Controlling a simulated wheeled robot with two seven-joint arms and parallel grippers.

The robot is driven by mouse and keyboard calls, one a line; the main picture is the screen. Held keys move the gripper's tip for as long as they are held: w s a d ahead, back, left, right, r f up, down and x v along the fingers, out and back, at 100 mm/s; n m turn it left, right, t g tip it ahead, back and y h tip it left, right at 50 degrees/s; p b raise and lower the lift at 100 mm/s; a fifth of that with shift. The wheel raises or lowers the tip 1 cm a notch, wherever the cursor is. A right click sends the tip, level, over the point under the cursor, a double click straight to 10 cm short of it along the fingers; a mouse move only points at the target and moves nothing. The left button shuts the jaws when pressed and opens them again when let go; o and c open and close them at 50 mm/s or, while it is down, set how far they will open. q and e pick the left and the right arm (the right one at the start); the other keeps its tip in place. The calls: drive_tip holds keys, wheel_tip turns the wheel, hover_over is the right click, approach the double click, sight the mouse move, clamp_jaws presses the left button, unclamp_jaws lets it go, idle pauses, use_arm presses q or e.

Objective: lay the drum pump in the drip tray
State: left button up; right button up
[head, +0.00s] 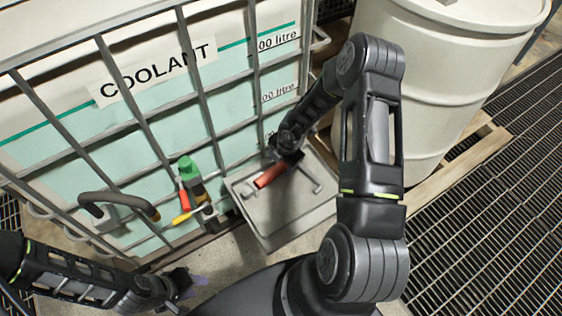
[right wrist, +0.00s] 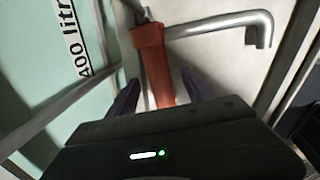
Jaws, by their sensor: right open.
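The drum pump, with a red body (head: 270,176) and a bent grey spout, appears to lie within the grey drip tray (head: 285,225) on the floor in the head view. In the right wrist view the red body (right wrist: 156,70) runs between my right gripper's two dark fingers (right wrist: 160,88), with the grey spout reaching right. My right gripper (head: 281,163) is open, low over the pump, its fingers on either side of the red part. Part of the pump is hidden behind this gripper. My left gripper (head: 192,284) is low at the bottom left, away from the pump; its jaw is unclear.
A caged coolant tank (head: 150,110) stands behind and left of the tray. Its green-capped valve (head: 188,168) with red and yellow parts juts out beside the tray. A white drum (head: 435,85) stands on a wooden pallet (head: 455,170) at right. Dark floor grating (head: 470,240) lies further right.

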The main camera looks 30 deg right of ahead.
wheel_tip(320, 180, up, 8)
drive_tip(key=s, duration=0.1)
drive_tip(key=shift+s+d+f+p, duration=0.15)
drive_tip(key=shift+p, duration=0.3)
idle(0.9)
